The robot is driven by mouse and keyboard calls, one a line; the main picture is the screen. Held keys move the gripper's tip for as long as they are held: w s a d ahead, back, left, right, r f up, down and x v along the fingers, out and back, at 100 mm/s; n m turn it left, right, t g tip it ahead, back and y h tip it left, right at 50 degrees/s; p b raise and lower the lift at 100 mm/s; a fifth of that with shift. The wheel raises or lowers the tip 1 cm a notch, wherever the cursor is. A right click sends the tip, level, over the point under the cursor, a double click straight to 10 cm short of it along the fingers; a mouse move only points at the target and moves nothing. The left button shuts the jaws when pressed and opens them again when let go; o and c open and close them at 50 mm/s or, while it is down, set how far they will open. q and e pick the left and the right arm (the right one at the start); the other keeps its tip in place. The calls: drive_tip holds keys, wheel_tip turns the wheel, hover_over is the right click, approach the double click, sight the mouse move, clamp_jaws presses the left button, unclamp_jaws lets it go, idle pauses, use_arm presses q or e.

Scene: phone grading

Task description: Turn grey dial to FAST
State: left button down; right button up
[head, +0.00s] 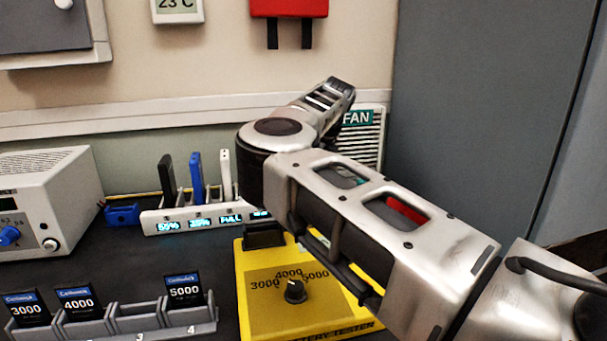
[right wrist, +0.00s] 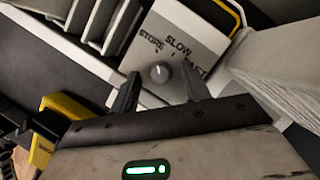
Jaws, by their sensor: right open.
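In the right wrist view, the grey dial (right wrist: 160,72) sits on a pale panel (right wrist: 185,20) printed STORE, SLOW and a partly hidden FAST. Its pointer seems to face the STORE side, but it is small. My right gripper (right wrist: 160,80) is open, with its two dark fingers apart on either side of the dial in this view. Whether they touch it cannot be told. In the head view my right arm reaches across to the back wall; the grey dial and the fingertips do not show there. My left gripper is not in view.
In the head view, a yellow battery tester (head: 255,320) with a black knob (head: 295,291) stands under my right arm. A charger rack (head: 165,222), a battery tray (head: 140,327) and a grey instrument (head: 75,180) stand left.

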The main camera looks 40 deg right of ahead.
drive_tip(key=c, duration=1)
